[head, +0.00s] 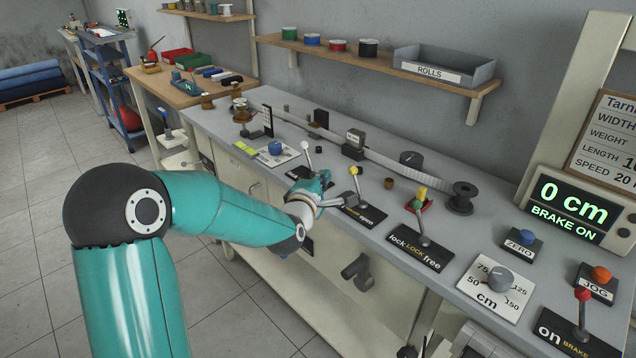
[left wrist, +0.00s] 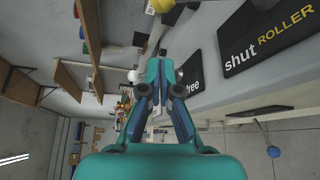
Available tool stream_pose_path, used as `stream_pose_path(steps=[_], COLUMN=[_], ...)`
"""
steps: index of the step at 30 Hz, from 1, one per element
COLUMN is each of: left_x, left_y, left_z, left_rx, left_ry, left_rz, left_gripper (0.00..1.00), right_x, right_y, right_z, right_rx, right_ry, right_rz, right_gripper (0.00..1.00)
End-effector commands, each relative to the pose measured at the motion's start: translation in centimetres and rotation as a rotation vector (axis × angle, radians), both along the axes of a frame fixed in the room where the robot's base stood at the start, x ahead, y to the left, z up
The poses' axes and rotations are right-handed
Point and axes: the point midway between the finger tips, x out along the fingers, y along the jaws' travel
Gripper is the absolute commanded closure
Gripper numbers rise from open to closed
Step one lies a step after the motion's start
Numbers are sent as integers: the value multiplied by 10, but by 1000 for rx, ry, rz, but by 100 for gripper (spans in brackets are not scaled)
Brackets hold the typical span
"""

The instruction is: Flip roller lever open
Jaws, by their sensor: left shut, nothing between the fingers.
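The roller lever has a yellow knob (head: 354,171). It stands on a black plate (head: 368,216) whose visible word ends in "open". In the left wrist view the plate (left wrist: 262,42) reads "shut ROLLER", and a yellow knob (left wrist: 163,5) is cut off at the top edge. My left gripper (head: 322,179) is shut and empty, just left of the yellow knob in the head view, apart from it. Its closed fingers also show in the left wrist view (left wrist: 160,60). My right gripper is not in view.
A white-knobbed lever (head: 307,147) stands close behind the left gripper. A lock lever (head: 421,225) is to the right, with a red and yellow part (head: 420,199) behind it. A blue button (head: 276,148) lies left. The display (head: 569,209) reads 0 cm, BRAKE ON.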

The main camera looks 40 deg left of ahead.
Motion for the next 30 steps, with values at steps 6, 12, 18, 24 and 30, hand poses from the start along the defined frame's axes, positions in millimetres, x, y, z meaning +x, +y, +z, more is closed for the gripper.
stream_pose_path(steps=[6,12,18,24,30], left_x=[37,38,38,38,39], left_y=[9,-17,-25,-25,-27], left_z=[-1,6,6,6,6], left_rx=[-2,-2,0,0,4], left_ry=[0,0,0,0,-1], left_rz=[-6,-5,-3,-3,-6], left_gripper=[100,100,100,100,100], right_x=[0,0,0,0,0], right_y=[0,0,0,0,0], right_z=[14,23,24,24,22], right_rx=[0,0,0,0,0], right_ry=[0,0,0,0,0], right_rz=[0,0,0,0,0], right_gripper=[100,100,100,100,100])
